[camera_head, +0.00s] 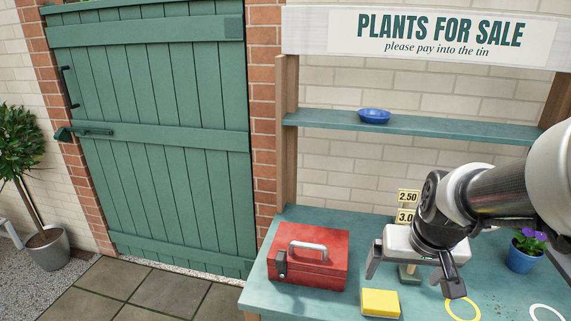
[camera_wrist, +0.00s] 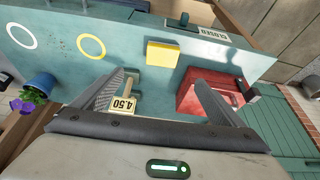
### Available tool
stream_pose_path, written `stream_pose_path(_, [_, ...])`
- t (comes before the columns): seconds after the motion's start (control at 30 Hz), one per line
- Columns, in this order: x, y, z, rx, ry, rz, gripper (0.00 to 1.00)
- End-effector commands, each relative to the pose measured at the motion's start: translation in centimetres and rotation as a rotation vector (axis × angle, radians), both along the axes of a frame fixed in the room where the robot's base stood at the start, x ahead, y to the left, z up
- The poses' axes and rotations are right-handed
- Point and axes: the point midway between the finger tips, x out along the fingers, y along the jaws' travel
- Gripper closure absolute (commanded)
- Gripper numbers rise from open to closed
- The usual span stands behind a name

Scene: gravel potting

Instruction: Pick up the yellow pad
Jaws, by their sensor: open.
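The yellow pad (camera_head: 380,302) is a small block lying on the teal table near its front edge, just right of the red cash tin. It also shows in the wrist view (camera_wrist: 162,54), beyond and between my fingers. My gripper (camera_head: 412,281) is open and empty, with its fingers spread above the table, behind and to the right of the pad in the head view. In the wrist view my two fingers (camera_wrist: 160,88) stand wide apart, and neither touches the pad.
The red cash tin (camera_head: 308,258) stands left of the pad. Price signs (camera_head: 408,205) stand behind my gripper; a 4.50 sign (camera_wrist: 123,104) is near one finger. Yellow (camera_head: 463,309) and white rings and a blue flowerpot (camera_head: 522,255) are to the right. A shelf (camera_head: 440,126) holds a blue bowl (camera_head: 374,116).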

Motion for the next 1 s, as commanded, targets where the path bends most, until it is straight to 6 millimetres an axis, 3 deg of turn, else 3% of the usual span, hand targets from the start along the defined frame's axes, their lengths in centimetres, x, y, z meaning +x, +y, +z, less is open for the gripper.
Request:
stream_pose_path(0.17, [0.6,-0.2,-2.2,0.002,0.006,-0.003,0.08])
stream_pose_path(0.53, [3.6,-0.9,-9.6,0.0,0.004,-0.004,0.08])
stream_pose_path(0.87, [4.8,-1.0,-12.0,0.0,0.002,-0.001,0.08])
stream_pose_path(1.0, [5.7,-0.8,-14.0,0.0,0.003,0.0,0.08])
